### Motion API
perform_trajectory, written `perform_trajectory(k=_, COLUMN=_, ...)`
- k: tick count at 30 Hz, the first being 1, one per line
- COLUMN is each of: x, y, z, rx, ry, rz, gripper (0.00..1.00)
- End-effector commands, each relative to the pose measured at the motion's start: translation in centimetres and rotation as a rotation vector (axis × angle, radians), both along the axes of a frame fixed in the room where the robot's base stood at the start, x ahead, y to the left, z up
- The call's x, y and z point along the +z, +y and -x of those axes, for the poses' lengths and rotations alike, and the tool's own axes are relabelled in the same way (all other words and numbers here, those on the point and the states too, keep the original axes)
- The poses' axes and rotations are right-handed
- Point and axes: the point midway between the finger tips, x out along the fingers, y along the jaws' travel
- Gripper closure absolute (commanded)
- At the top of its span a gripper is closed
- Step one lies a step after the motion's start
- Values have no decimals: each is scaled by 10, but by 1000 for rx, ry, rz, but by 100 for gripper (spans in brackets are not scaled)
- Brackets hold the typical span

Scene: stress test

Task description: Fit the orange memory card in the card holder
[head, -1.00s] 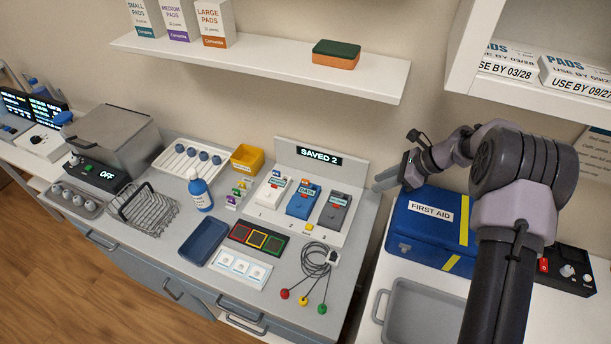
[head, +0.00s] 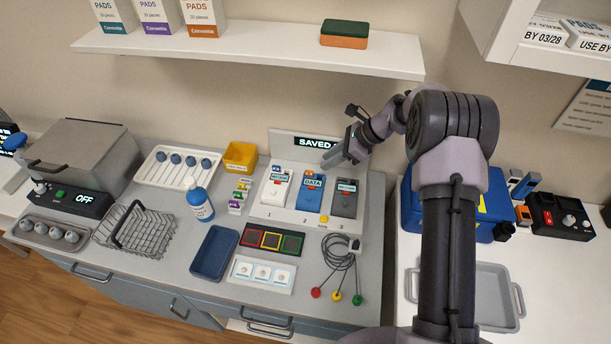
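I cannot pick out an orange memory card for certain. Small coloured cards (head: 238,196), among them green, yellow and purple ones, stand in a short row left of a white station (head: 284,212); which part is the card holder is unclear. The station carries a white device (head: 276,190), a blue device (head: 309,194) labelled DATA and a dark grey device (head: 343,202), with small coloured spots near their tops. My gripper (head: 333,160) is above the back of the station, in front of its display (head: 306,143), fingers pointing down-left. Its finger gap is too small to judge, and no card shows in it.
A yellow bin (head: 241,156), blue bottle (head: 200,204), blue tray (head: 214,251) and coiled cable (head: 340,248) surround the station. A shelf (head: 250,58) hangs above. At right are the blue first aid box (head: 482,228), small orange-marked items (head: 526,186) and a grey tray (head: 490,285).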

Motion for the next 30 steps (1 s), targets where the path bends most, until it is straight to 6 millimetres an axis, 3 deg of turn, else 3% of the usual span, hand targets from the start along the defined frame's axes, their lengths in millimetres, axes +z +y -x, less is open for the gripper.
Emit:
perform_trajectory(k=1, x=-14, y=7, z=-1, rx=2, ry=1, rz=1, gripper=75)
perform_trajectory(k=9, x=-46, y=35, z=-7, rx=0, ry=0, rz=0, gripper=75)
perform_trajectory(k=21, x=-50, y=41, z=-8, rx=-1, ry=-1, rz=0, gripper=75)
perform_trajectory(k=30, x=-50, y=41, z=-8, rx=-1, ry=0, rz=0, gripper=100)
